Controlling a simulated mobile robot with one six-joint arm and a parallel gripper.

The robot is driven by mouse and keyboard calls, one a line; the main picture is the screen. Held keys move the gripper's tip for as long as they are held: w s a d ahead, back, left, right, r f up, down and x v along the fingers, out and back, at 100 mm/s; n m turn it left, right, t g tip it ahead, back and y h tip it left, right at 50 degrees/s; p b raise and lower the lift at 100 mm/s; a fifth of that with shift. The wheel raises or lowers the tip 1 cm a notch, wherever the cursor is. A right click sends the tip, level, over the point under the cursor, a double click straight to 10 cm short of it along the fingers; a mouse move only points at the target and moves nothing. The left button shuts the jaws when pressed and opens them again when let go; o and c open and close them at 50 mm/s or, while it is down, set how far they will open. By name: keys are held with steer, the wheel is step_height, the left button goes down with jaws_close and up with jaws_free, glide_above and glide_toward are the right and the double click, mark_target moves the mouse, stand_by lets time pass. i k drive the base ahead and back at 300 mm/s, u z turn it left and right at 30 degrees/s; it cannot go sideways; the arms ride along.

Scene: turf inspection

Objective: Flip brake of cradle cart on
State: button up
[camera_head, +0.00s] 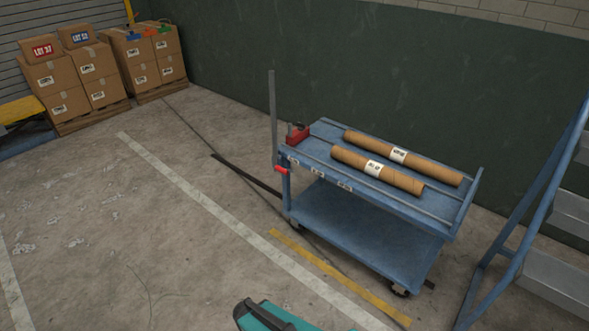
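The blue cradle cart (355,222) stands right of centre against the dark green wall, with two brown tubes lying on its top deck. A small red handle (282,170) sticks out sideways at the cart's near left corner, just below the top deck. It may be the brake lever; its on or off state cannot be told from here. A red block-like fitting (298,134) sits at the left end of the top deck. A grey upright bar (272,115) rises at that end. My gripper is not in view.
A blue step ladder (530,200) stands close on the cart's right. Stacked boxes on pallets (90,75) are far left. A dark bar or strip (245,173) lies left of the cart. The floor at left and centre is mostly clear.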

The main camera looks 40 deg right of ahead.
mark_target(285, 172)
steer(key=z, duration=0.85)
steer(key=k, duration=1.3)
steer(key=u, duration=0.2)
steer(key=i, duration=0.85)
steer(key=u, duration=0.55)
steer(key=i, duration=1.3)
steer(key=u, duration=0.05)
